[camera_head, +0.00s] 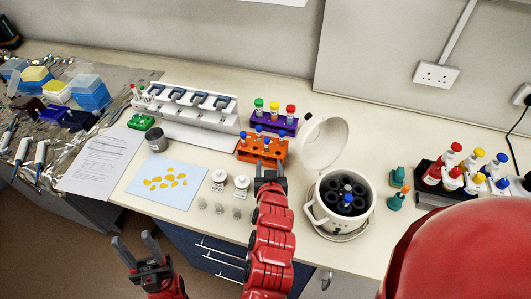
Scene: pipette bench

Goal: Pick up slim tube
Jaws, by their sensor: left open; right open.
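Several slim tubes with blue caps (259,129) stand upright in the orange rack (245,152) at the middle of the bench. Another blue-capped tube (347,190) shows in the open centrifuge (326,212) to the right. My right gripper (270,167) is open at the front of the orange rack, and its fingers hide part of the rack front. Whether a tube stands between its fingers is too small to tell. My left gripper (133,241) is open and empty, low in front of the bench edge, away from the tubes.
A purple rack (262,124) with green, yellow and red caps stands behind the orange rack. A white pipette stand (190,132) is at its left. Weigh jars (219,179), a blue sheet (150,190) and a dark rack of bottles (428,178) also occupy the bench.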

